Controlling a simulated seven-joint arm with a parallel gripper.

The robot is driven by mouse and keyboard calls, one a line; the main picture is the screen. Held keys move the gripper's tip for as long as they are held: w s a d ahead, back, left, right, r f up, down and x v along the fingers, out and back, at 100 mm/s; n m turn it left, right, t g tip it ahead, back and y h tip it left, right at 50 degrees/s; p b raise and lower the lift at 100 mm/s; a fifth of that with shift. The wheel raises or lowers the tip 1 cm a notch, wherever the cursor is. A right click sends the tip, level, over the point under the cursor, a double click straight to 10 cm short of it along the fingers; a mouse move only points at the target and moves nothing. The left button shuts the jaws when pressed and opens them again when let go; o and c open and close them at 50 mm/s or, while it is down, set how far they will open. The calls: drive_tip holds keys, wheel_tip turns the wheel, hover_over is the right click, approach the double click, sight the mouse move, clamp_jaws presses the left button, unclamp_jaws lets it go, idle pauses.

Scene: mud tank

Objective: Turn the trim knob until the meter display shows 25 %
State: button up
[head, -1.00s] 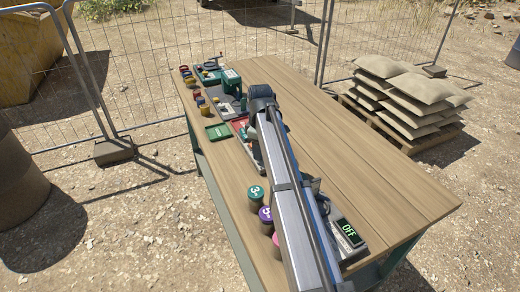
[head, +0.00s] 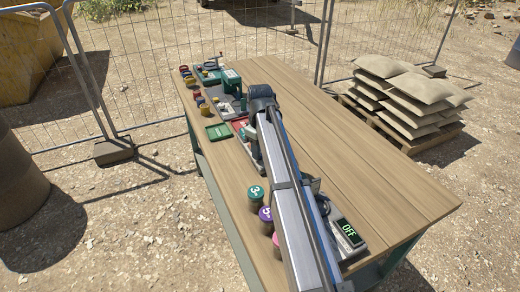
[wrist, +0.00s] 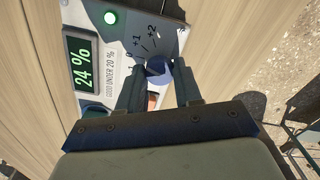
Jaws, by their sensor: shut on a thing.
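The meter display (wrist: 82,66) reads 24 % in green on a pale panel (wrist: 115,35), left of the knob in the wrist view. Text beside it reads "GOOD UNDER 20 %". The dark blue trim knob (wrist: 157,65) sits on the panel, with marks 0, +1 and +2 around its left and upper side. My gripper (wrist: 159,76) is shut on the knob, one finger on its left and one on its right. Its pointer is hard to make out. In the head view my arm hides much of the work area around my gripper.
Numbered capped jars (head: 256,193) stand left of my arm. The right of the wooden table (head: 370,170) is clear.

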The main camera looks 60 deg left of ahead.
drive_tip(key=m, duration=0.4)
drive_tip(key=shift+m, duration=2.2)
drive_tip(key=o, duration=1)
drive_tip(key=shift+o, duration=0.2)
drive_tip(key=shift+r, duration=0.15)
wheel_tip(320, 180, up, 14)
drive_tip(key=shift+f, duration=0.2)
